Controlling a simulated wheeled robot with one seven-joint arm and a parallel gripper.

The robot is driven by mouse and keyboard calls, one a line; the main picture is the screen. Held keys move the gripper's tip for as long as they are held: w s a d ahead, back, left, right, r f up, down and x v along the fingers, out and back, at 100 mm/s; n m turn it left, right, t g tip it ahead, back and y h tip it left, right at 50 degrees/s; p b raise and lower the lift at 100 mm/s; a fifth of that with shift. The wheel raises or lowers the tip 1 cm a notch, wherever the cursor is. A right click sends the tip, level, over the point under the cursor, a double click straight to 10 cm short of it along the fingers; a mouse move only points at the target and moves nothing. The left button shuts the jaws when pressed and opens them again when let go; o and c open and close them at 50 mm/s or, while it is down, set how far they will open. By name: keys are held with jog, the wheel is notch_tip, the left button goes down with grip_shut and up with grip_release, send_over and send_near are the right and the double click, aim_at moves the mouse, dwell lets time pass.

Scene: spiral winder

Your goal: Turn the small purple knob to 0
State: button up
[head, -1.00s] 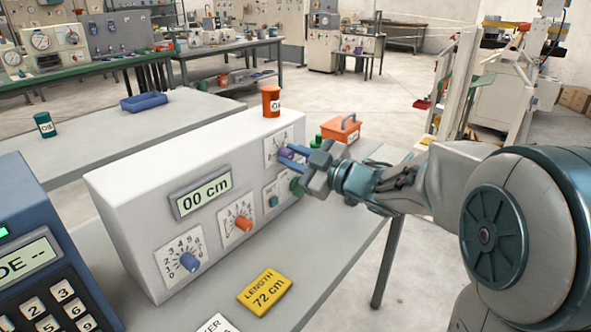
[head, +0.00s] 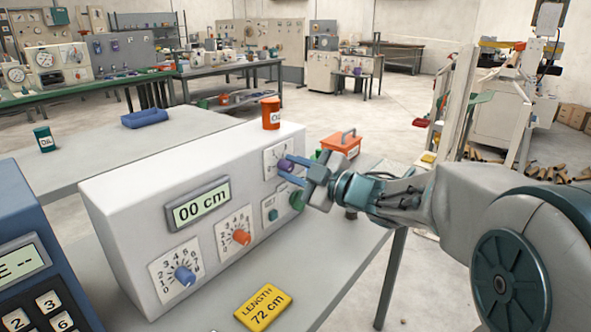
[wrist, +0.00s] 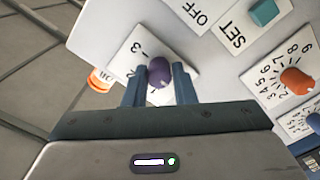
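The small purple knob (wrist: 159,72) is on a white dial plate (wrist: 138,50) on the slanted front of the machine. In the head view the knob (head: 286,165) is near the right end of that front. My gripper (wrist: 160,88) has one blue finger on each side of the knob, close against it, and looks shut on it. In the head view my gripper (head: 290,171) reaches the knob from the right. Digits 2 and 3 show on the plate, but the fingers hide much of the scale, and I cannot tell where the knob points.
A teal switch (wrist: 264,12), an orange knob (head: 241,237) and a blue knob (head: 184,276) are on the same front.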

jog(key=o, duration=0.3)
jog(key=shift+a, duration=0.1)
jog(key=shift+s+d, duration=0.1)
jog(key=shift+d, duration=0.15)
jog(key=v, duration=1.3)
jog(key=shift+s+d+p, duration=0.15)
jog(key=shift+s+p, duration=0.05)
jog(key=shift+p, duration=0.25)
